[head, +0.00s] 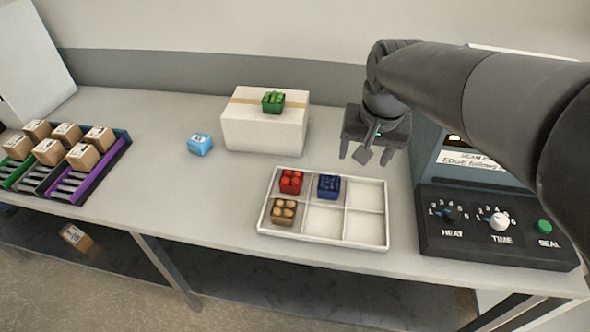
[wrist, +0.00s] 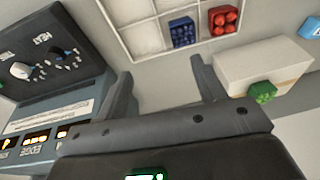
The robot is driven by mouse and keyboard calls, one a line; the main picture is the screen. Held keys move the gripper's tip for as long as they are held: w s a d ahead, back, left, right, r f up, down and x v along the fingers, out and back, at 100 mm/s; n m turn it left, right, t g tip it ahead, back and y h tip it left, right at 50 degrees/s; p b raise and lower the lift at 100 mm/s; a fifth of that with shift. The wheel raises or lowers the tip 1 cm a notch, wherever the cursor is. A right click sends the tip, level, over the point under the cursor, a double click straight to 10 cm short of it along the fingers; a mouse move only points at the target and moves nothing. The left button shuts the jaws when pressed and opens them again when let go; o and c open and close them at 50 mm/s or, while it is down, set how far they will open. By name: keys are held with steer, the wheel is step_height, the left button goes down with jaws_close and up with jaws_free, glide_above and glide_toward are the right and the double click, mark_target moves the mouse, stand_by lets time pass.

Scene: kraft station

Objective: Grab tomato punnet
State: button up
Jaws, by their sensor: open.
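The tomato punnet (head: 291,181), a small red box of round red pieces, sits in the back left compartment of the white divided tray (head: 350,242). In the wrist view the red punnet (wrist: 223,19) is near the top, beside the blue punnet (wrist: 183,32). My gripper (head: 364,154) is open and empty, above the table behind the tray's right part. It is apart from the tomato punnet, to its right and higher. In the wrist view its two fingers (wrist: 160,85) show with nothing between them.
The blue punnet (head: 328,186) is right of the tomatoes, and a tan punnet (head: 284,211) is in front of them. A white carton (head: 266,126) with a green punnet (head: 273,102) on top stands behind. A light blue box (head: 200,144) is left; a sealer (head: 497,225) stands right.

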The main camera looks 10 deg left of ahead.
steer(key=w+a+f+g, duration=0.2)
steer(key=w+a+f, duration=0.25)
steer(key=a, duration=0.25)
glide_above(292, 176)
steer(key=shift+g+h, duration=0.4)
step_height(292, 176, down, 10)
steer(key=shift+d+r, duration=0.1)
steer(key=shift+r, duration=0.05)
steer(key=shift+f, duration=2.8)
steer(key=c, duration=0.8)
